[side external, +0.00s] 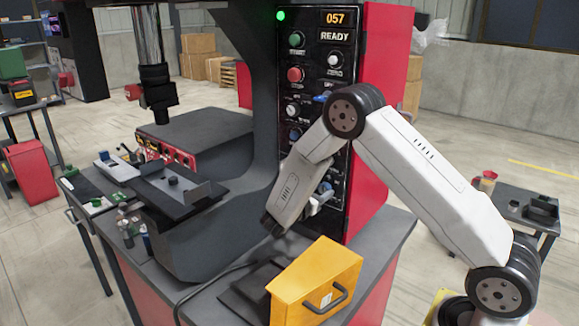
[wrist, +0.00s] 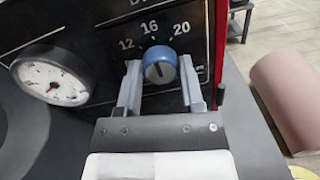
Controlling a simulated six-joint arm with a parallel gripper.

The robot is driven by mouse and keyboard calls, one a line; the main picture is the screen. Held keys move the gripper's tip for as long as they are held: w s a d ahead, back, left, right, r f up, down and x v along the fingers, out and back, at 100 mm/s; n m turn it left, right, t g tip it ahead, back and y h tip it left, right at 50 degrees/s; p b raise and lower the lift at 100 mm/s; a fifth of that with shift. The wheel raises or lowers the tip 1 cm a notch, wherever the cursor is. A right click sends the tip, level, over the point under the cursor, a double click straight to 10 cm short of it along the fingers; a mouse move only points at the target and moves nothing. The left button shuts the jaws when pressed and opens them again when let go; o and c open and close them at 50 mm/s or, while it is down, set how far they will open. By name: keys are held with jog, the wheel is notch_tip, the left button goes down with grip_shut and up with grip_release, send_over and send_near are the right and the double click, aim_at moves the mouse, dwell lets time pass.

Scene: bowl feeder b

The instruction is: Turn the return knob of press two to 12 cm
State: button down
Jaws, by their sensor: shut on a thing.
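In the wrist view, a round blue knob (wrist: 162,56) sits on a black panel under a scale printed 12, 16 and 20. My gripper (wrist: 160,73) has one finger on each side of the knob and is shut on it. A dark mark shows on the low part of the knob's face; I cannot tell for sure which number the knob points to. In the side external view, my gripper (side external: 318,198) is at the lower part of the press's black control panel (side external: 312,100). There the knob in its fingers is mostly hidden.
A white round gauge (wrist: 50,80) is left of the knob. The panel has several other knobs, a green lamp (side external: 281,16) and a display (side external: 337,18) reading 057. A yellow box with a handle (side external: 315,280) stands below my wrist. The press bed (side external: 190,200) is at left.

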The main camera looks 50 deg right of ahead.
jog(key=shift+n, duration=0.3)
jog(key=n, duration=0.4)
jog(key=shift+n, duration=2.1)
jog(key=shift+w, duration=0.1)
jog(key=shift+c, duration=1.1)
grip_release()
jog(key=shift+a, duration=0.15)
jog(key=a, duration=0.7)
jog(key=shift+a+f, duration=0.15)
jog(key=shift+a, duration=0.15)
